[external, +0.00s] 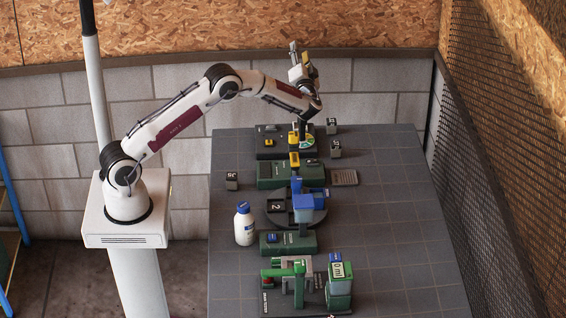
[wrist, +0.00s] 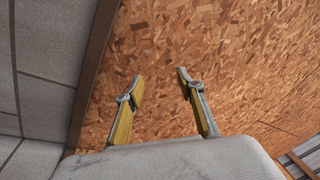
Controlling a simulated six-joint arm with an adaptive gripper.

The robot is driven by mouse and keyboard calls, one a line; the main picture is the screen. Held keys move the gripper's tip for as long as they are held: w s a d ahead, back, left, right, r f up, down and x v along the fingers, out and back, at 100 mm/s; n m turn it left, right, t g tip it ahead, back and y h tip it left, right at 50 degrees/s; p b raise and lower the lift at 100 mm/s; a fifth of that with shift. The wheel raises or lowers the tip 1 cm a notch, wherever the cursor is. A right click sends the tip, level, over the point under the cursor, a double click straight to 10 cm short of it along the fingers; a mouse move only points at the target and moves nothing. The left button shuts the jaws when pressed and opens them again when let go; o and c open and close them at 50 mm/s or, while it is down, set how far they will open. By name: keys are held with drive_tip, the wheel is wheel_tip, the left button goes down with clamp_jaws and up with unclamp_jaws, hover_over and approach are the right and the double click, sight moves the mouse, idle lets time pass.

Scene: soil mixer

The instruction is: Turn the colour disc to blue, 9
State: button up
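The colour disc (external: 308,142) sits on a dark device at the back of the table in the external view. It is small there, with green and pale segments partly hidden behind a dark and yellow part. I cannot read its numbers or tell which colour is selected. My gripper (external: 299,50) is raised above the back of the table, over the disc, with its fingers pointing up and away from it. In the wrist view my gripper (wrist: 160,76) has its two yellow and grey fingers apart, with nothing between them. The disc is not in the wrist view.
The grey table (external: 400,240) has free room on its right. Small dark numbered blocks (external: 336,149) stand near the disc. A blue and black mixer (external: 308,205), a white bottle (external: 244,224) and a green device (external: 339,285) stand nearer the front. A chipboard wall (wrist: 235,70) fills much of the wrist view.

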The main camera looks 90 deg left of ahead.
drive_tip(key=w+d+f+n+g+h, duration=0.3)
drive_tip(key=d+f+n+h, duration=0.4)
drive_tip(key=d+f+n, duration=0.5)
approach(301, 123)
drive_tip(key=a, duration=0.3)
drive_tip(key=shift+s+d+f+n, duration=0.2)
drive_tip(key=shift+s+f+n, duration=0.1)
drive_tip(key=shift+s+f, duration=0.15)
drive_tip(key=shift+x, duration=3.85)
drive_tip(key=shift+c, duration=0.5)
clamp_jaws()
